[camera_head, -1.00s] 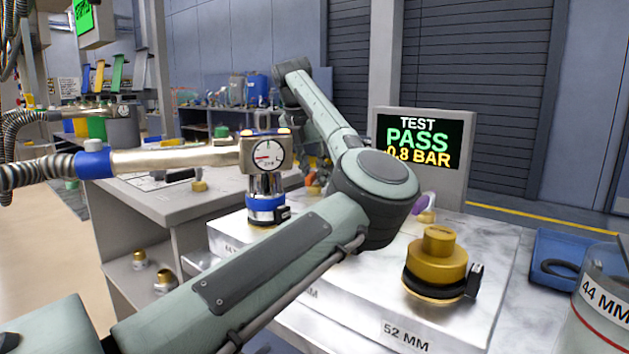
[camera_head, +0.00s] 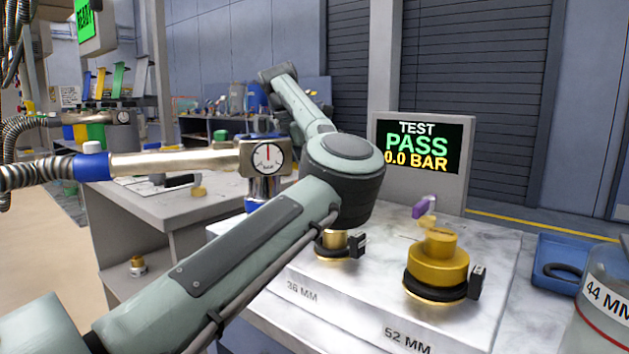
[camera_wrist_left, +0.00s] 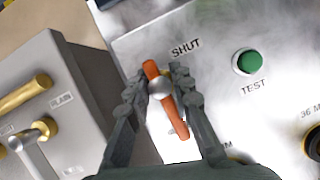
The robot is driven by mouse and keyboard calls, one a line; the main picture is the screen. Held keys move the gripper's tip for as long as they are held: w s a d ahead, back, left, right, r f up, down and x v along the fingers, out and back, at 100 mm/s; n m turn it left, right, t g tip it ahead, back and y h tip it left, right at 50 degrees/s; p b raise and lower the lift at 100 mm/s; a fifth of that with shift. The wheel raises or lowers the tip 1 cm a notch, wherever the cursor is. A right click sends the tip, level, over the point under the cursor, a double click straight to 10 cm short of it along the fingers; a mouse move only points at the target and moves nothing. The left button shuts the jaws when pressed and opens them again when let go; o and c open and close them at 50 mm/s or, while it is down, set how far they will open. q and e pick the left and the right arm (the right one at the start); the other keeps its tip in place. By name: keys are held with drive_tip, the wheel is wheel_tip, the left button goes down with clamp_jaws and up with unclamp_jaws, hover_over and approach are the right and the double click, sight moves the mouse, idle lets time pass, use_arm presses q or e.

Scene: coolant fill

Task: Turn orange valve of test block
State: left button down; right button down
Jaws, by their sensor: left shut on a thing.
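The orange valve (camera_wrist_left: 168,104) shows in the left wrist view as an orange lever with a silver centre, on the light top of the test block. The word SHUT is printed beyond it. My left gripper (camera_wrist_left: 157,82) is shut on the lever, with a dark finger on each side. In the head view my left arm hides both the gripper and the valve. The test block (camera_head: 478,245) carries a screen (camera_head: 418,146) reading TEST PASS 0.0 BAR. My right gripper is out of view.
A green TEST button (camera_wrist_left: 248,62) sits right of the valve. Brass fittings stand on the block, the largest (camera_head: 437,268) at the 52 MM mark. A pressure gauge (camera_head: 267,157) on a metal pipe is at left. A blue tray (camera_head: 575,262) lies at right.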

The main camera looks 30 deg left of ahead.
use_arm(q)
drive_tip(key=c, duration=1.3)
unclamp_jaws()
drive_tip(key=shift+c, duration=0.2)
drive_tip(key=v, duration=1.2)
